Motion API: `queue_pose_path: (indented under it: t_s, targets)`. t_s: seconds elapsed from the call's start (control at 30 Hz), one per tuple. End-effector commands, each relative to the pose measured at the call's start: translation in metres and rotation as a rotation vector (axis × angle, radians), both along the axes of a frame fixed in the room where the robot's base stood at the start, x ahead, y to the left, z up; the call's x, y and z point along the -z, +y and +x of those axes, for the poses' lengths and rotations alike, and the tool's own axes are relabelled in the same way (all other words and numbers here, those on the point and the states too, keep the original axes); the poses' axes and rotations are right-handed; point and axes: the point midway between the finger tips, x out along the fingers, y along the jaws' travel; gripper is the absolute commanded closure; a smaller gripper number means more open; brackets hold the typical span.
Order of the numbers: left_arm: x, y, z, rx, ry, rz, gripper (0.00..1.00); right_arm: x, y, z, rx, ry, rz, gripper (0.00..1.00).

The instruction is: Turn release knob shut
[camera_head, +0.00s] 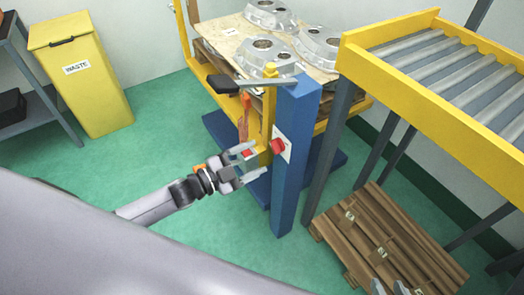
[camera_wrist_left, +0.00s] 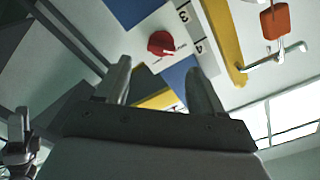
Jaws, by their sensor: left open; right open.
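The red release knob (camera_head: 277,146) sits on a white plate on the side of the blue post (camera_head: 292,180). In the left wrist view the red knob (camera_wrist_left: 160,43) shows beyond the fingertips, with the numbers 3 and 4 beside it on the white plate (camera_wrist_left: 193,28). My left gripper (camera_head: 250,163) is open and close to the post, just left of and below the knob. Its two fingers (camera_wrist_left: 160,78) are spread, with nothing between them, and look apart from the knob. My right gripper (camera_head: 390,288) is open at the bottom edge, mostly cut off.
A lever with a black grip (camera_head: 222,84) lies across the post top. A yellow-framed stand behind holds a board (camera_head: 235,30) with several castings (camera_head: 262,57). A roller conveyor (camera_head: 430,60) and wooden pallet (camera_head: 375,235) are right. A yellow waste bin (camera_head: 85,90) stands left.

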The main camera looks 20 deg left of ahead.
Motion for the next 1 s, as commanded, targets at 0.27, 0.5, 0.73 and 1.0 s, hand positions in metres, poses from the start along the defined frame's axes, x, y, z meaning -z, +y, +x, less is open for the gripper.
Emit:
queue_pose_path:
  t_s: [0.27, 0.5, 0.73, 1.0]
  targets:
    - [-0.001, 0.006, -0.007, 0.000, -0.002, 0.000, 0.32, -0.001, 0.000, 0.000, -0.001, 0.000, -0.001, 0.57]
    - [0.000, 0.006, -0.007, 0.000, -0.002, 0.000, 0.32, -0.001, -0.001, 0.000, -0.002, -0.001, -0.002, 0.57]
    - [0.002, 0.002, -0.010, -0.011, 0.017, -0.015, 0.32, -0.001, -0.001, 0.000, -0.002, 0.000, -0.003, 0.57]
    - [0.025, -0.023, -0.059, -0.201, 0.290, -0.192, 0.32, 0.000, -0.001, -0.001, -0.002, 0.001, -0.004, 0.57]
